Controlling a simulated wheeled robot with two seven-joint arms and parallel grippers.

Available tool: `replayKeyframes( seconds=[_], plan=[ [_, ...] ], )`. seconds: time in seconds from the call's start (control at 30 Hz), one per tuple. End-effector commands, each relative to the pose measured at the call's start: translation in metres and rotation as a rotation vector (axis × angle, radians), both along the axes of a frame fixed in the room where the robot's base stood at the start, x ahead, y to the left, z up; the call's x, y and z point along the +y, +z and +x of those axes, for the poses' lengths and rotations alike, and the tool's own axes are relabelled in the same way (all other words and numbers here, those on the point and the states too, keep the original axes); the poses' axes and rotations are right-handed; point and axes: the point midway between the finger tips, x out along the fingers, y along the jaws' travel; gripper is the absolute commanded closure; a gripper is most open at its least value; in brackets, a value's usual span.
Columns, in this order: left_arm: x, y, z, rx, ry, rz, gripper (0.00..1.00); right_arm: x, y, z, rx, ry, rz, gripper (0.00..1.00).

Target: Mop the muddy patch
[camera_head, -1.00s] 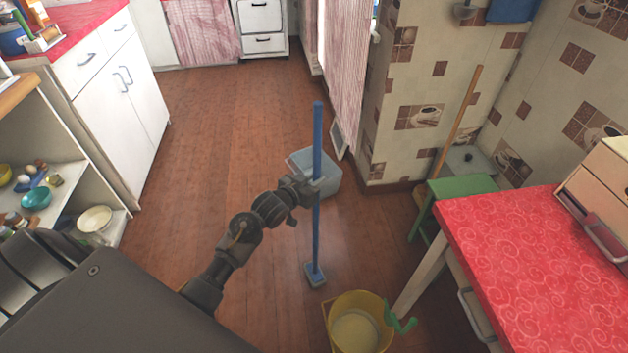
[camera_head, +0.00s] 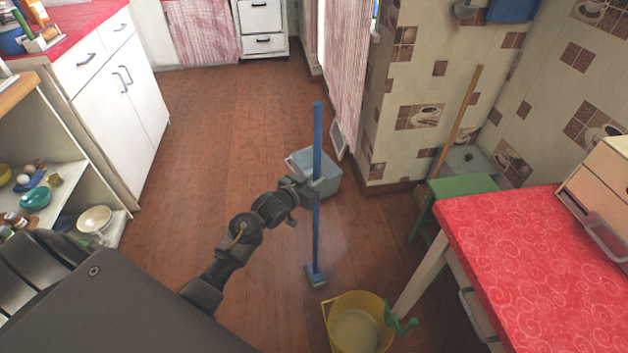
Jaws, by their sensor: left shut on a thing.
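A mop with a blue handle (camera_head: 317,150) stands upright, its small flat head (camera_head: 315,275) down at the wooden floor. My left gripper (camera_head: 310,190) is shut on the mop handle around its middle. A yellow bucket (camera_head: 338,345) with pale contents stands just in front of the mop head, to its right. I cannot make out a muddy patch on the floor. My right gripper is not in view.
A pale blue bin (camera_head: 328,181) stands behind the mop handle. A red-topped table (camera_head: 540,260), with a green stool (camera_head: 460,187) beside it, is at right. White cabinets (camera_head: 115,95) and a shelf line the left. The floor (camera_head: 220,110) between is clear.

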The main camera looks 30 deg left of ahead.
Motion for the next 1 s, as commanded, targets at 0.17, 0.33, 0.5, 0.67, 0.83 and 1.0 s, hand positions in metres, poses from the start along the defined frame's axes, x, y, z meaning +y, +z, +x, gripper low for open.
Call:
replayKeyframes(
  seconds=[0.17,0.33,0.5,0.67,0.83,1.0],
  plan=[
    [0.0,-0.002,0.0,-0.004,0.0,-0.001,1.0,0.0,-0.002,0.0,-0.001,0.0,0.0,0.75],
    [0.0,-0.006,0.0,-0.003,0.0,0.0,1.0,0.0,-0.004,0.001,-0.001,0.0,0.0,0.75],
    [0.0,-0.009,0.0,-0.003,0.0,0.0,1.0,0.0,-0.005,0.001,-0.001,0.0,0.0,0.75],
    [0.0,-0.012,0.0,-0.003,0.0,0.0,1.0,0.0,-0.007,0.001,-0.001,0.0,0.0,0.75],
    [0.0,-0.015,0.0,-0.003,0.0,0.0,1.0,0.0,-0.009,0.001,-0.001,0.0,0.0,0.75],
    [-0.001,-0.016,0.001,-0.003,0.0,0.0,1.0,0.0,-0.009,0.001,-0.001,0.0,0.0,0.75]
  ],
)
